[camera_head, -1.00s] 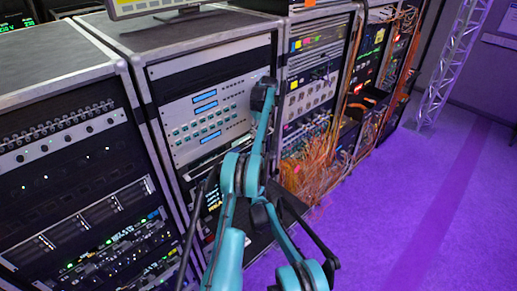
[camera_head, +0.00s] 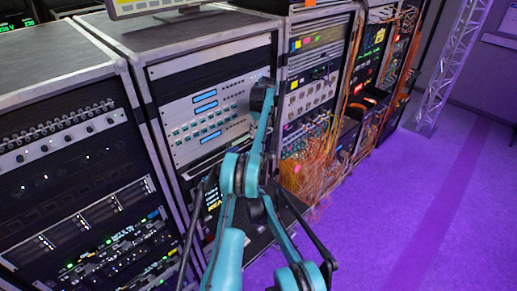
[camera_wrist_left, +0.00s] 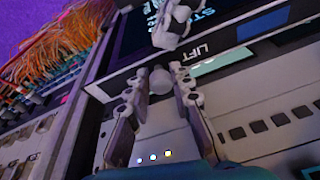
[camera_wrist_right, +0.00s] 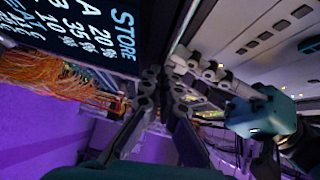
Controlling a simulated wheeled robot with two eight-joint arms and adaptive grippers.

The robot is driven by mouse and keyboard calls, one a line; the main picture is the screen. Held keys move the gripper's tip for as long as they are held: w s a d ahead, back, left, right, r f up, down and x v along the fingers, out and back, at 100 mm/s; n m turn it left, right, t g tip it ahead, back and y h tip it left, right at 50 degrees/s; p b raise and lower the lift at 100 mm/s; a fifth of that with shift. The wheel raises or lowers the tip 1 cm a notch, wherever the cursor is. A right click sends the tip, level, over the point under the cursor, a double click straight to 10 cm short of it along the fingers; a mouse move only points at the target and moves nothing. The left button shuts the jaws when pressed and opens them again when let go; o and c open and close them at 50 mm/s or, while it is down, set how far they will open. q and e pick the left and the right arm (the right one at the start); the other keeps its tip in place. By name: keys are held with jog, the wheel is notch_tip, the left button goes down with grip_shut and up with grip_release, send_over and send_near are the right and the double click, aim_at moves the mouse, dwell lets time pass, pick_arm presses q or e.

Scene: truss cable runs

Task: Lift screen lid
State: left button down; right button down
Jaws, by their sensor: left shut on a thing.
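The screen lid (camera_wrist_right: 90,30) shows large in the right wrist view as a dark panel with pale text, including "STORE". Its edge bears a "LIFT" label in the left wrist view (camera_wrist_left: 204,52).
The rack (camera_head: 160,75) has a panel with small blue displays and buttons. Another rack (camera_head: 75,150) stands at left. Loose orange cables (camera_head: 310,170) hang at right of the screen. The purple floor (camera_head: 400,220) is open at right.

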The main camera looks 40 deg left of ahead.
pick_arm(q)
jog(key=c, duration=1.3)
grip_release()
jog(key=shift+d, duration=0.3)
jog(key=shift+a, duration=0.15)
pick_arm(e)
jog(key=shift+s+a+f, duration=0.15)
jog(key=shift+s+a, duration=0.1)
jog(key=shift+a, duration=0.1)
